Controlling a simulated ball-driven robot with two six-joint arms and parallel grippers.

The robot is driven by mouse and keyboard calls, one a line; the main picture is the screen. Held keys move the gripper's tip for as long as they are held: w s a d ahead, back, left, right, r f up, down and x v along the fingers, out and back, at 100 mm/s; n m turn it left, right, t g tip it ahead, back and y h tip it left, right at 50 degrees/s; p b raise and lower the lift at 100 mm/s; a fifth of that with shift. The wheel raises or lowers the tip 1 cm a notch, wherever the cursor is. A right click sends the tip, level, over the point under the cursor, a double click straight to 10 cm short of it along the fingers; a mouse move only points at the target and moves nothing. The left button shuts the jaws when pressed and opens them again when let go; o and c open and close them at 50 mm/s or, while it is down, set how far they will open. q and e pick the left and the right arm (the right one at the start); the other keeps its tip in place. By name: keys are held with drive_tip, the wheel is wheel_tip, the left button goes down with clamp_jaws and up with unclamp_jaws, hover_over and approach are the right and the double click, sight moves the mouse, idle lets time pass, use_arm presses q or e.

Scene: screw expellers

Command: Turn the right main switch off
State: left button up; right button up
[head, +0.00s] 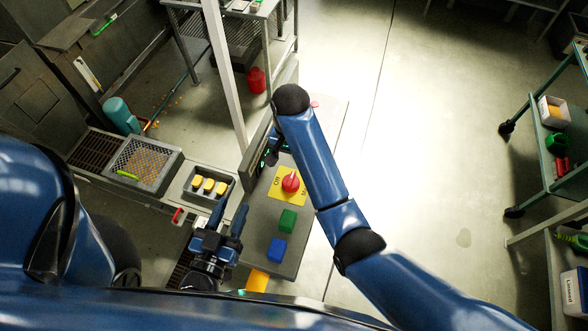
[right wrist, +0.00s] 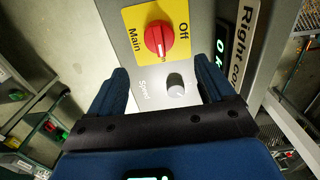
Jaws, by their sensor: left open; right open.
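The right main switch is a red knob (head: 291,182) on a yellow plate marked Off and Main. It also shows in the right wrist view (right wrist: 158,40), with a white line on its face. Beside it there is a label that begins "Right". My right gripper (right wrist: 160,76) is open and empty. In the head view my right arm mostly hides this gripper. My left gripper (head: 226,218) is open left of the grey panel, away from the knob.
A lit display (right wrist: 221,45) is beside the switch. Floor to the right is clear up to the shelf cart (head: 548,150).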

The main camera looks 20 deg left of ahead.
sight(291, 179)
drive_tip(key=shift+f+b, duration=0.3)
drive_tip(key=shift+f, duration=0.15)
drive_tip(key=shift+s+f+b, duration=0.4)
drive_tip(key=shift+f+b, duration=0.35)
drive_tip(key=shift+b, duration=0.15)
drive_tip(key=shift+s+f, duration=0.15)
drive_tip(key=shift+f, duration=0.1)
drive_tip(key=f, duration=0.2)
drive_tip(key=f+p, duration=0.1)
drive_tip(key=f, duration=0.3)
drive_tip(key=shift+w+f+p, duration=0.15)
drive_tip(key=shift+w+p, duration=0.15)
use_arm(q)
drive_tip(key=shift+s+f, duration=0.4)
use_arm(e)
drive_tip(key=shift+s+f, duration=0.15)
drive_tip(key=shift+f, duration=0.35)
use_arm(q)
drive_tip(key=shift+w, duration=0.1)
use_arm(e)
drive_tip(key=shift+c, duration=1.3)
drive_tip(key=c, duration=0.8)
